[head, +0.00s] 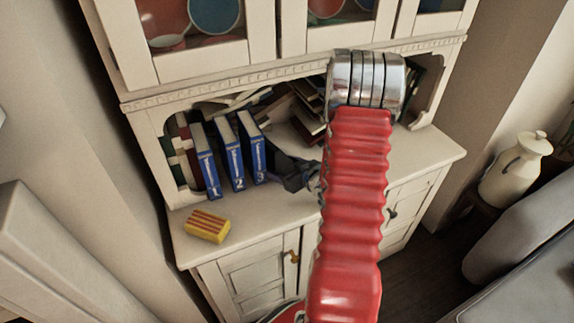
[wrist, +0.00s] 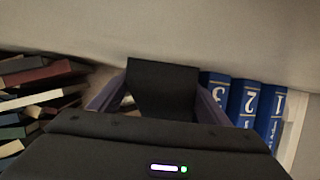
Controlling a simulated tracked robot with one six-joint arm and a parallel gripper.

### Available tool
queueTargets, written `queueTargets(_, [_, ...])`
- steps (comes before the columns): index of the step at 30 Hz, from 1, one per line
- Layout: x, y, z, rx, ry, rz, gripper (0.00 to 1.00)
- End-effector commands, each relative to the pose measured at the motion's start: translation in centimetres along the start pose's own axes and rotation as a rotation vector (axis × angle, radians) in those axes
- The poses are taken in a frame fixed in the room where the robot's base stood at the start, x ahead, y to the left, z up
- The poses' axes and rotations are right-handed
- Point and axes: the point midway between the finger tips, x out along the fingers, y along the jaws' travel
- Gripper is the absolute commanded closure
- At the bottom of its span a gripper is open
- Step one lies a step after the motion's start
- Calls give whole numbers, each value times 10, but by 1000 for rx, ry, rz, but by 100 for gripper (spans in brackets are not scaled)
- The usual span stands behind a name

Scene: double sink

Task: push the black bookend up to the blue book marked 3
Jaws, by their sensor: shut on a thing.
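Three blue books stand upright side by side on the cabinet counter: book 1 (head: 206,165), book 2 (head: 233,160) and book 3 (head: 255,150). Book 3 is the rightmost in the head view; in the wrist view book 3 (wrist: 215,92) is nearest my gripper. The black bookend (head: 281,160) is just right of book 3, partly hidden by my gripper (head: 296,177). In the wrist view the bookend (wrist: 163,88) is a dark upright plate between my two fingers, which are shut on it. I cannot tell whether the bookend touches book 3.
A yellow, red-striped box (head: 207,226) lies on the counter in front of the books. A loose pile of books (head: 305,105) fills the niche behind and right; it shows at left in the wrist view (wrist: 40,95). My red arm hides part of the counter.

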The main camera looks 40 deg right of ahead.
Motion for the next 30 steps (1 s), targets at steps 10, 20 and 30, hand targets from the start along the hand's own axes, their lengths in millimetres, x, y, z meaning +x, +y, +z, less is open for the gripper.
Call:
queueTargets(10, [0, -6, -1, -1, 1, -2, 78])
queueTargets(20, [0, -6, 0, 0, 0, -1, 13])
queueTargets(30, [-1, -5, 0, 1, 0, 1, 8])
